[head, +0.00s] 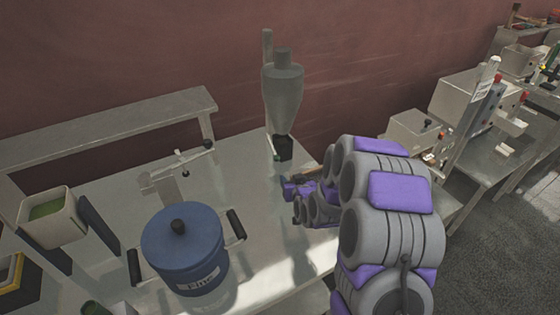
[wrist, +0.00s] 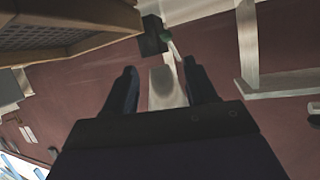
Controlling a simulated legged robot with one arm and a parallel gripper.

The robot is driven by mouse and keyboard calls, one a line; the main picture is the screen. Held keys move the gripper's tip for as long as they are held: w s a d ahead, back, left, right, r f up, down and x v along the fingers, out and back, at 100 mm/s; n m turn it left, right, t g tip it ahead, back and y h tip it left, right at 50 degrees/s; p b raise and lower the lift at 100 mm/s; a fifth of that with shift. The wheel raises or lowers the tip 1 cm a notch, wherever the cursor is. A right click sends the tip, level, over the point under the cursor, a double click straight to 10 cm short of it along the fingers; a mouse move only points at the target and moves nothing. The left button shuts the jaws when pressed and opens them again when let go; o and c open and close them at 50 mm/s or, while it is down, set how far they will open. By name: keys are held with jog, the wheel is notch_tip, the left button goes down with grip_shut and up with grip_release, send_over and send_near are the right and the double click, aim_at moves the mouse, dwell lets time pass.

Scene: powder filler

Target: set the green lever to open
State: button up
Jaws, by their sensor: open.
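The grey hopper (head: 283,92) stands at the back of the table with a dark valve block (head: 284,148) at its foot. My gripper (head: 288,189) is just in front of and below this block. In the wrist view my gripper (wrist: 160,70) is open, with nothing between its fingers. The green lever (wrist: 166,38) shows there as a small green piece beside the dark block, with a pale rod reaching toward the right fingertip. I cannot tell whether the rod touches the finger. In the head view I cannot make out the lever clearly.
A blue lidded pot (head: 185,250) with black handles stands at the front of the table. A square bin with green contents (head: 50,217) is at left. A raised shelf (head: 110,130) runs along the wall. Another bench with machines (head: 480,150) is at right.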

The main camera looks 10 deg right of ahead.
jog(key=shift+v, duration=0.8)
jog(key=shift+a, duration=0.1)
